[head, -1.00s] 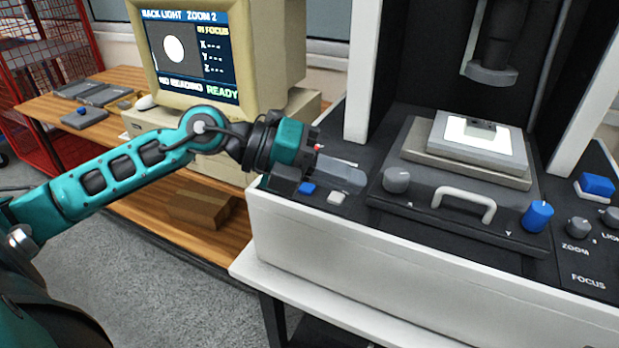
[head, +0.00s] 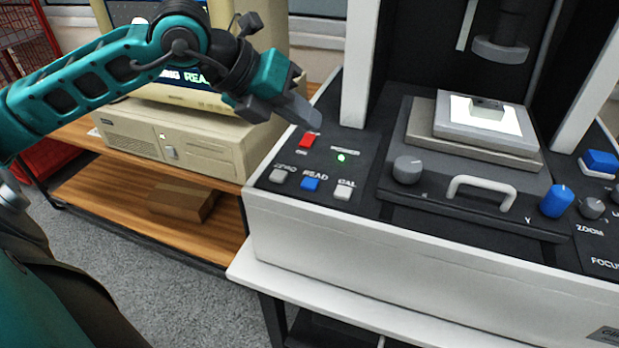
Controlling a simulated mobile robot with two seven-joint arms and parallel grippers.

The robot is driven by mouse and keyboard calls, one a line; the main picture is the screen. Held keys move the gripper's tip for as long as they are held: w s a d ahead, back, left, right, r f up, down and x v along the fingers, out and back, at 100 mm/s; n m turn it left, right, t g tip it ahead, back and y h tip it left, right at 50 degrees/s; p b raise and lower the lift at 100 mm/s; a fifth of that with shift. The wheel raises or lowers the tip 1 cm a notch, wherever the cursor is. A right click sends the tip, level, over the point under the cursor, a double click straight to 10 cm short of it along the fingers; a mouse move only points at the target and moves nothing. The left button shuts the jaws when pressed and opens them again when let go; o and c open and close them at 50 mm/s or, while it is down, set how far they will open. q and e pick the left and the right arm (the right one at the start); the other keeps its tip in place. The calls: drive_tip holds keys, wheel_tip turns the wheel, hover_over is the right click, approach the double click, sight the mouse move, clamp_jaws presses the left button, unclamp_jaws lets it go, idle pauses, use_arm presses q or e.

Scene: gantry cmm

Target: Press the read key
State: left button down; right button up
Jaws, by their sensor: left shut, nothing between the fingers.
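The READ key (head: 310,184) is a small blue button on the black left panel of the machine, between the grey ZERO key (head: 278,176) and the light CAL key (head: 343,190). Its label shows just above it. My left gripper (head: 306,114) is shut and empty. It is raised above and behind the keys, near the red switch (head: 308,140), and apart from the READ key. My right gripper is not in view.
A green power light (head: 341,157) glows on the panel. To the right is the stage with a grey knob (head: 407,170), a white handle (head: 482,188) and a blue knob (head: 556,201). A lit plate (head: 486,112) lies under the lens (head: 500,48). The space over the keys is clear.

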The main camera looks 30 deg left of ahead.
use_arm(q)
drive_tip(key=b, duration=0.5)
hover_over(304, 183)
wheel_tip(304, 183, down, 7)
drive_tip(key=shift+f, duration=0.2)
drive_tip(key=shift+f+b, duration=0.55)
drive_tip(key=shift+b, duration=0.2)
drive_tip(key=shift+f, duration=0.15)
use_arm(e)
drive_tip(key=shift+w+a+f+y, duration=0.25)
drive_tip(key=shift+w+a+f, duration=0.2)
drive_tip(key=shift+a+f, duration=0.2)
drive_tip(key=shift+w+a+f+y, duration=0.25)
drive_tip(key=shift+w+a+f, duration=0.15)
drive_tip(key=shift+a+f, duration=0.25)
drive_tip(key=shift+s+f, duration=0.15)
use_arm(q)
drive_tip(key=shift+f+b, duration=0.45)
drive_tip(key=shift+b, duration=0.35)
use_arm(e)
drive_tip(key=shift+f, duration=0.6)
